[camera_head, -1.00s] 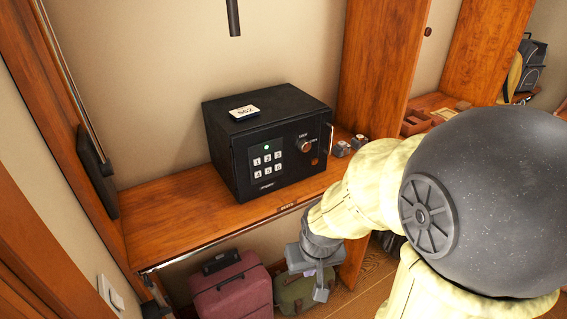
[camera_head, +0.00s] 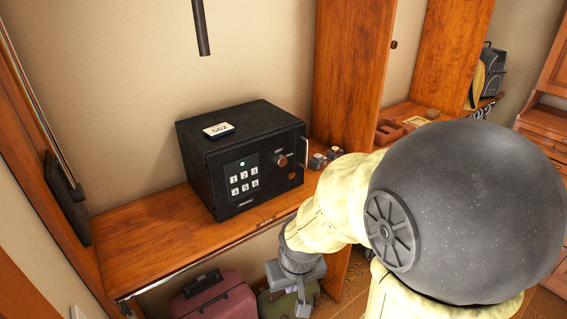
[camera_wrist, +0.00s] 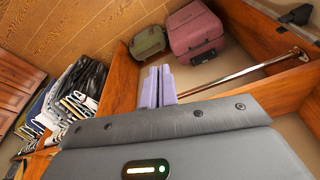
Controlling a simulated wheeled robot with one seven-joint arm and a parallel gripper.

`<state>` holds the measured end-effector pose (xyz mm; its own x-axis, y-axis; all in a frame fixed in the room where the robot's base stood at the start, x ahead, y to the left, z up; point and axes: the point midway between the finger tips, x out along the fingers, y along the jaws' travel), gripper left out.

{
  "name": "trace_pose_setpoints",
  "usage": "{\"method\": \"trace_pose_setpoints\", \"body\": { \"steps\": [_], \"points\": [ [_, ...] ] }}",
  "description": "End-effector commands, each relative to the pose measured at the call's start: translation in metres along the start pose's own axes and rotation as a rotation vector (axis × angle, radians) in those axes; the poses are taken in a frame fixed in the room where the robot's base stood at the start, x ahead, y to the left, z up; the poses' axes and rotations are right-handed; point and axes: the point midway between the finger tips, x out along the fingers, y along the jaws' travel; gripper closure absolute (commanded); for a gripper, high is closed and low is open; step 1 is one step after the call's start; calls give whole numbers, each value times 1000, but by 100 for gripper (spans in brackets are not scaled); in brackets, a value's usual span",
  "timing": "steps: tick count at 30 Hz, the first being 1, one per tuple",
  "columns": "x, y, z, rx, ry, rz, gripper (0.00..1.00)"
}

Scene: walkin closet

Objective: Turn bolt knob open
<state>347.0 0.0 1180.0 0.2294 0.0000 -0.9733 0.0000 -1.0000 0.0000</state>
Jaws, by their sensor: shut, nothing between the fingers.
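A black safe (camera_head: 240,158) stands on a wooden shelf in the head view. Its front has a white number keypad (camera_head: 243,183) with a small green light above it, a round bolt knob (camera_head: 281,160) right of the keypad, and an upright handle (camera_head: 305,152) at the right edge. My gripper (camera_head: 303,308) hangs below and in front of the shelf edge, well apart from the knob. In the wrist view its two pale purple fingers (camera_wrist: 157,86) are together with nothing between them. The safe is not in the wrist view.
A white card marked 562 (camera_head: 218,130) lies on the safe. Small dark objects (camera_head: 325,158) stand on the shelf to its right, beside a wooden upright panel (camera_head: 352,75). A maroon suitcase (camera_wrist: 195,33) and a green bag (camera_wrist: 149,41) sit below the shelf. Hanging clothes (camera_wrist: 75,95) are at left.

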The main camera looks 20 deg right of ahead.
Motion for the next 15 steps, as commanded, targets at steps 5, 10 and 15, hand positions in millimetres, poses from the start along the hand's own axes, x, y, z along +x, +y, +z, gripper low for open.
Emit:
{"method": "trace_pose_setpoints", "body": {
  "steps": [5, 10, 15],
  "points": [
    [7, 8, -13, -15, 47, 15, 63],
    [26, 41, -64, -87, 231, 74, 42],
    [37, 80, -128, -215, 485, 144, 42]
  ]
}}
